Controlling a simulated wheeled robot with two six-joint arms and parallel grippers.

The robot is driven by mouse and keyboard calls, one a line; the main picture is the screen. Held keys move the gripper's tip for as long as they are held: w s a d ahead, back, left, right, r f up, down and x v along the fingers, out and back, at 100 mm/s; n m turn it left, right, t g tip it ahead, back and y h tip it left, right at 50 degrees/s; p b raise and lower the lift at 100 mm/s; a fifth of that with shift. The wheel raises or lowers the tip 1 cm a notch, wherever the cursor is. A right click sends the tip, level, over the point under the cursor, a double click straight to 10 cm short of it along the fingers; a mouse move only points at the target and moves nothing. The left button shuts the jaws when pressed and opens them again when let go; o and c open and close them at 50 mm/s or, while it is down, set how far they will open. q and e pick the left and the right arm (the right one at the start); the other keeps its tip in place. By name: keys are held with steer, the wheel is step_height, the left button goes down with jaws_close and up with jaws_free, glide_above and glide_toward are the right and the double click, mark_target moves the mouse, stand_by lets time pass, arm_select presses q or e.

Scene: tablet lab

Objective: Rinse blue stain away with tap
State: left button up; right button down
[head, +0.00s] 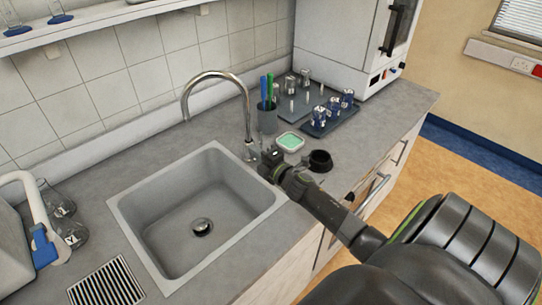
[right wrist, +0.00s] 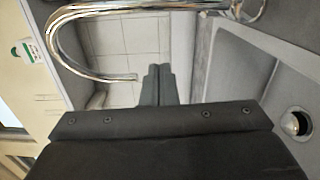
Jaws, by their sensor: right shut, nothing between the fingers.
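In the right wrist view the shut fingers (right wrist: 158,86) point past the tap's arch (right wrist: 60,45), and part of the sink (right wrist: 240,70) shows at right. My left gripper is out of view.
Glass flasks (head: 70,232) and a drain grate (head: 107,285) lie left of the sink.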

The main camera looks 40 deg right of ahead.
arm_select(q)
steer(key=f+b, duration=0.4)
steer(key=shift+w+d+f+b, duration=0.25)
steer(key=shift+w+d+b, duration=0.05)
arm_select(e)
steer(key=s+d, duration=0.1)
steer(key=s, duration=0.8)
steer(key=shift+f, duration=0.3)
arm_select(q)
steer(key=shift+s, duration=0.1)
